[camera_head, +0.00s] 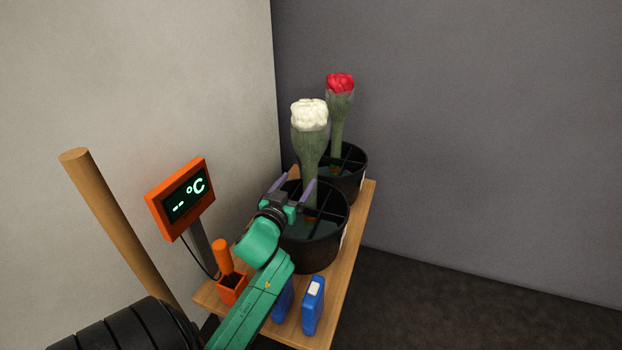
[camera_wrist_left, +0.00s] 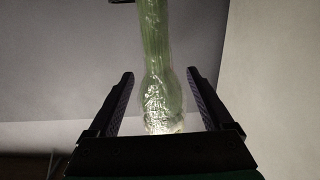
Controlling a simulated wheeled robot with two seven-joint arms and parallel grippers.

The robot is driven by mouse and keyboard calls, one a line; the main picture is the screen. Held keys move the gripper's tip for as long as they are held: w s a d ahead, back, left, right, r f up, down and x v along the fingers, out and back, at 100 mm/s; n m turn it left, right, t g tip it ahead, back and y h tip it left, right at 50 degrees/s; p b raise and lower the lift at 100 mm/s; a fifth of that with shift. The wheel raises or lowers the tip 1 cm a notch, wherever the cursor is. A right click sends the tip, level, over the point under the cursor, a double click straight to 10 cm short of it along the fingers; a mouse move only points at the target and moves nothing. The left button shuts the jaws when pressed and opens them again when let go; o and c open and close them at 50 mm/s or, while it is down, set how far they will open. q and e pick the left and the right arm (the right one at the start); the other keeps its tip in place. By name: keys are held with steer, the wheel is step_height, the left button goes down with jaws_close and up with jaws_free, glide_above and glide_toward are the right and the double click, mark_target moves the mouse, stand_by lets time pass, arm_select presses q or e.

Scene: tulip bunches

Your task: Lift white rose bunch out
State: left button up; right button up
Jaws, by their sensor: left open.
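The white rose bunch (camera_head: 309,142) stands upright in the near black bucket (camera_head: 322,254), its green wrapped stems going down into one of the bucket's compartments. My left gripper (camera_head: 294,186) is open at the bunch's lower stems, just above the bucket rim. In the left wrist view, the bunch's wrapped stems (camera_wrist_left: 160,70) run between the two open fingers (camera_wrist_left: 160,97), with a gap on each side. The wrist view looks inverted, with the pale bloom low and partly hidden behind the gripper body. My right gripper is not in view.
A red bunch (camera_head: 340,95) stands in a second black bucket (camera_head: 352,184) behind. The wooden shelf (camera_head: 353,243) also holds an orange display (camera_head: 181,199), an orange holder (camera_head: 231,290) with an orange-handled tool, and blue packs (camera_head: 313,304). A wooden pole (camera_head: 110,220) rises at left, near walls.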

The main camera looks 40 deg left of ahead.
mark_target(307, 170)
arm_select(q)
steer(key=x, duration=0.9)
steer(key=shift+d+f, duration=0.1)
steer(key=shift+d, duration=0.05)
jaws_close()
